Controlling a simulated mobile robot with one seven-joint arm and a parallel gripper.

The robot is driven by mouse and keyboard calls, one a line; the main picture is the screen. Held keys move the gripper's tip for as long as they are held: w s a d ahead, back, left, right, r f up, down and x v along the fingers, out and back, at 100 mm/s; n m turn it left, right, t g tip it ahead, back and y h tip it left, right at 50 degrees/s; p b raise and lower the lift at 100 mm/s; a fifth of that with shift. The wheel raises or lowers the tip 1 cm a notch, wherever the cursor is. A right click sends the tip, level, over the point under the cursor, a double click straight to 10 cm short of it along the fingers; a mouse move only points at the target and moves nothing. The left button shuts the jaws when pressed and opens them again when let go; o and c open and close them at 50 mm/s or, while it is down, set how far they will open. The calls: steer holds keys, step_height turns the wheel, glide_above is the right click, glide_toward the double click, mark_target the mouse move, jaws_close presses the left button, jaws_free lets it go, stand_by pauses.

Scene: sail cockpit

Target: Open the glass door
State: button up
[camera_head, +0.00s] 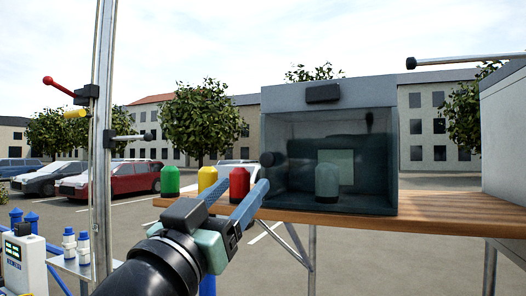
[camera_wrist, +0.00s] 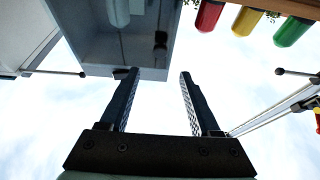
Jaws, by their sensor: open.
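A grey box with a dark glass door (camera_head: 300,150) stands on a wooden table. The door appears closed; a pale bottle-shaped thing (camera_head: 327,180) shows through it. A round black knob (camera_head: 267,159) is at the door's left edge. In the wrist view, which looks upside down, the knob (camera_wrist: 160,40) lies beyond my fingertips, roughly in line with the gap between them. My gripper (camera_head: 236,187) is open and empty, in front of the door's lower left corner in the head view; its two fingers (camera_wrist: 157,75) stand wide apart and do not appear to touch the knob.
Green (camera_head: 170,181), yellow (camera_head: 207,178) and red (camera_head: 239,184) bottles stand left of the box, close to my fingers. A metal post (camera_head: 101,150) with levers rises at left. A grey cabinet (camera_head: 505,130) with a black-tipped rod (camera_head: 460,58) is at right. The table front (camera_head: 440,203) is bare.

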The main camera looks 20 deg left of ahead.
mark_target(266, 160)
steer(key=p+x, duration=0.4)
steer(key=x, duration=0.4)
steer(key=shift+w+r, duration=0.1)
steer(key=shift+r, duration=0.1)
steer(key=shift+w+p, duration=0.4)
steer(key=shift+w, duration=0.25)
steer(key=shift+c, duration=0.2)
jaws_close()
